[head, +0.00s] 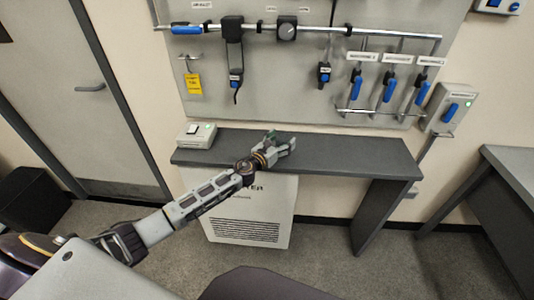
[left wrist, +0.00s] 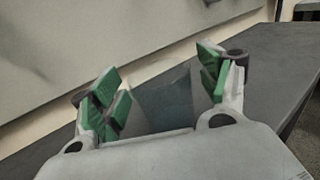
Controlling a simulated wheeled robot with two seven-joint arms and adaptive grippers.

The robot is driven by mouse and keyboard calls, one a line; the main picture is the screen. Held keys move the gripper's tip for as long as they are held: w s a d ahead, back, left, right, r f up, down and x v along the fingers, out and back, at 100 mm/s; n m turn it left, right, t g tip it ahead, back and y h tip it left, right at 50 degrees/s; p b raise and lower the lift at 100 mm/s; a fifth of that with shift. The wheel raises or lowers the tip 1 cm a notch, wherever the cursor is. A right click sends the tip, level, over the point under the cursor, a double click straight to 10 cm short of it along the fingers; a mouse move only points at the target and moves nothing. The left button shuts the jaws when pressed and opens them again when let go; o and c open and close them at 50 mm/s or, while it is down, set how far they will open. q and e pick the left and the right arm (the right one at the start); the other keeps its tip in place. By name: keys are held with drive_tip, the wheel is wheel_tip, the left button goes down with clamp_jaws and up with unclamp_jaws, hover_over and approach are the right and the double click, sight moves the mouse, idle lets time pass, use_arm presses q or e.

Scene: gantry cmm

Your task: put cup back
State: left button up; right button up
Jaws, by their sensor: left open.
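My left gripper (head: 282,141) reaches over the dark grey bench, and its fingers also show in the left wrist view (left wrist: 160,80). Its green-padded fingers are spread wide apart. Between them in the left wrist view is a dark, see-through-looking shape (left wrist: 166,104) with slanted sides. It may be the cup, but I cannot tell for sure, nor whether a finger touches it. I make out no clear cup in the head view. My right gripper is not in view.
The dark grey bench (head: 355,152) stands against a wall panel (head: 290,75) with blue-handled valves and pipes. The bench's right half is clear. Another table (head: 515,170) stands at right.

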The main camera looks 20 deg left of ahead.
use_arm(q)
drive_tip(key=shift+s+a, duration=0.1)
drive_tip(key=shift+s, duration=0.35)
drive_tip(key=shift+v, duration=2.25)
drive_tip(key=b+v, duration=0.1)
drive_tip(key=v, duration=0.5)
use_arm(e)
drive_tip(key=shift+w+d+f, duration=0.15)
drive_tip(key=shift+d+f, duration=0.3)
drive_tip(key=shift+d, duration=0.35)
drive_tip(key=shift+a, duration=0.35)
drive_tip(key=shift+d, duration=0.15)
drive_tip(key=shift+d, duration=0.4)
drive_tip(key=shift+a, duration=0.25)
